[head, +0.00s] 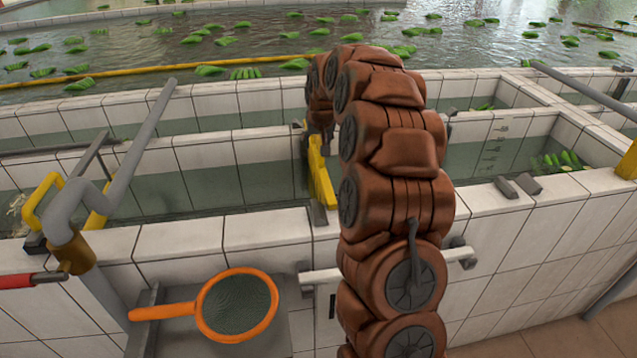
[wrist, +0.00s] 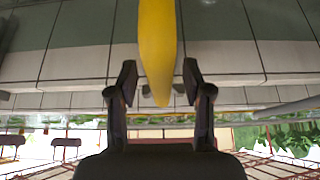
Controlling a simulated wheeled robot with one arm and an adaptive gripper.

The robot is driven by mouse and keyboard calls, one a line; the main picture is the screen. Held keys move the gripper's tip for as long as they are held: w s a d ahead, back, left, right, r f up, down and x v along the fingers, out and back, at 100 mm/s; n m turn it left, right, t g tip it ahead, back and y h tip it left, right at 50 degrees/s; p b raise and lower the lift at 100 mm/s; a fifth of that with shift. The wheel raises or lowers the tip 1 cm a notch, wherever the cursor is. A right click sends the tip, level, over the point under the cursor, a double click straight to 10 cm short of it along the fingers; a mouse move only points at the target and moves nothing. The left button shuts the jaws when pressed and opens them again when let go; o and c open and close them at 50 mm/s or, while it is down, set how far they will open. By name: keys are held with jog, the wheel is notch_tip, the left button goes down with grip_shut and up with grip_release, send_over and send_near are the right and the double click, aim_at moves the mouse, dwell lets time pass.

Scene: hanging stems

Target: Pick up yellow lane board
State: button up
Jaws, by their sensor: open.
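The yellow lane board (head: 321,172) stands at the tiled wall of the near basin in the head view, just left of my arm. In the wrist view the yellow board (wrist: 157,40) comes down from the top edge, and its tapered end lies between my two dark fingers. My gripper (wrist: 159,75) is open, with a visible gap on each side of the board. I cannot tell whether the board is deep enough between the fingers to be touched. In the head view my own arm hides most of the gripper.
An orange hand net (head: 237,305) lies on a grey ledge at the front left. A grey pipe (head: 135,150) with a yellow handle stands left. White tiled walls (head: 270,232) divide the water basins. Green leaf bundles (head: 560,162) float in the right basin and far pool.

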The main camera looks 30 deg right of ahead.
jog(key=shift+f+b, duration=0.25)
jog(key=shift+b, duration=0.1)
jog(key=shift+c, duration=0.4)
grip_shut()
dwell(0.4)
